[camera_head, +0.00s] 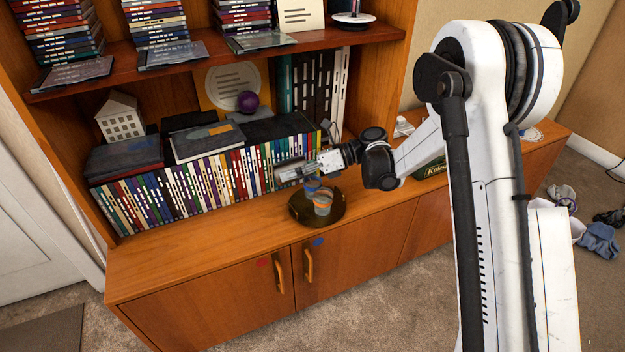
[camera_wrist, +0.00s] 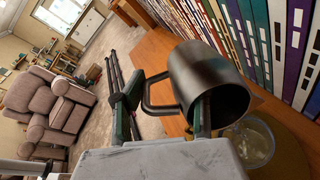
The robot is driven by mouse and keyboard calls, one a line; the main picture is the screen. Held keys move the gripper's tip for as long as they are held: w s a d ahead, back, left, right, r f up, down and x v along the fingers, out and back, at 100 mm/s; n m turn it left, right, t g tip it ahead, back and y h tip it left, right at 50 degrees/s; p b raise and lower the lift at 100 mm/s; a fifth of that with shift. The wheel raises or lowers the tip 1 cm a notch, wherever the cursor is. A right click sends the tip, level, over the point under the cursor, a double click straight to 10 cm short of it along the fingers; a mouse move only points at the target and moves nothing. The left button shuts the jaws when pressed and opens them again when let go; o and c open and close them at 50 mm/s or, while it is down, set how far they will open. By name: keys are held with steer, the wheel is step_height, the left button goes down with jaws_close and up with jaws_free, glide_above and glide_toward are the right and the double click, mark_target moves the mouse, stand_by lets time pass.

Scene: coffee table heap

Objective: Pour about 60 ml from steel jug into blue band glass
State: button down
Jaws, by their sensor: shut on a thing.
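The steel jug (camera_wrist: 205,75) is large in the wrist view, tilted with its open mouth towards the lower right. In the head view the jug (camera_head: 290,171) is small, above the tray's far side. My gripper (camera_head: 312,165) is shut on the jug, with its fingers (camera_wrist: 165,120) at the handle side. A glass with a blue part (camera_head: 312,185) stands below the jug, partly hidden. A glass with an orange band (camera_head: 322,207) stands in front of it. In the wrist view a clear glass (camera_wrist: 255,145) lies below the jug's mouth; its band colour and any stream cannot be told.
The glasses stand on a dark round tray (camera_head: 297,213) on the wooden cabinet top (camera_head: 190,246). A row of books (camera_head: 205,180) stands close behind. A dark green box (camera_head: 431,170) is to the right. The cabinet top left of the tray is clear.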

steer(key=shift+d+r+y+b, duration=0.1)
steer(key=shift+r+y+b, duration=0.05)
steer(key=shift+y+b, duration=0.2)
stand_by(0.4)
steer(key=shift+a+r, duration=0.1)
steer(key=shift+a, duration=0.15)
steer(key=shift+w+d+r+y, duration=0.15)
steer(key=shift+r+y, duration=0.15)
steer(key=shift+y, duration=0.35)
stand_by(0.6)
